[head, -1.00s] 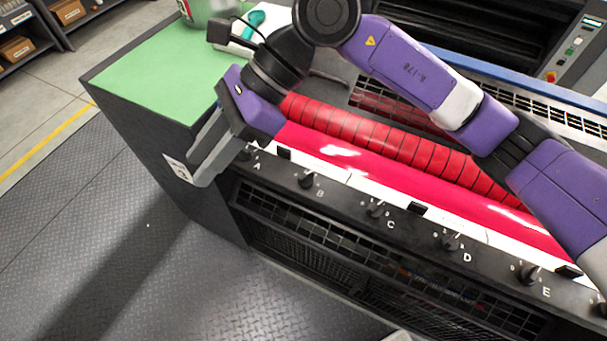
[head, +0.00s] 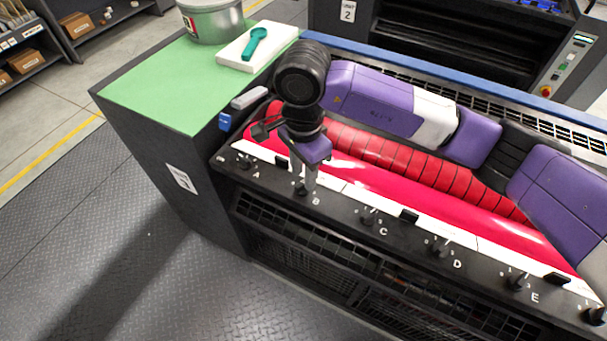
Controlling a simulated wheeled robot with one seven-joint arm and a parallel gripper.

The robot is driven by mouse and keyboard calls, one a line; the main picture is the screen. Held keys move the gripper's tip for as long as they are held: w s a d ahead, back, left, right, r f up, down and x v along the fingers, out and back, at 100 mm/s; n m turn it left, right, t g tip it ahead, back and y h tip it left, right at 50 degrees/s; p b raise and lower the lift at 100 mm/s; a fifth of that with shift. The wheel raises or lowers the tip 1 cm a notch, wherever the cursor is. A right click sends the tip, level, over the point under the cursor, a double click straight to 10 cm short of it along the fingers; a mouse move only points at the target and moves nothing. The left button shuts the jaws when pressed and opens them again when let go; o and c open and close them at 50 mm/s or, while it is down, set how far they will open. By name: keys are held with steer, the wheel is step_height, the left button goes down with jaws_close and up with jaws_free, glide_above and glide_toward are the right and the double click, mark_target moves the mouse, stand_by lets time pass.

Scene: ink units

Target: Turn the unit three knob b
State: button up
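Knob B (head: 301,190) is a small black knob on the dark front rail (head: 340,212) of the near unit, beside the white letter B. My gripper (head: 306,187) points down at it from above, with its grey fingers right at the knob. The fingers overlap in this view and partly cover the knob, so I cannot tell whether they touch it or how far apart they are. The near unit's side plate (head: 181,178) is seen at a slant, and its number is hard to read.
Knobs A (head: 244,163), C (head: 368,218), D (head: 438,249) and E (head: 517,282) share the rail. Behind it lie a red roller (head: 380,192) and red segments (head: 400,160). A green top (head: 160,85) holds a can (head: 212,20) and a teal tool (head: 255,42). A unit marked 2 (head: 348,10) stands behind.

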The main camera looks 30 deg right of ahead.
mark_target(302, 187)
steer(key=shift+f, duration=1.25)
jaws_close()
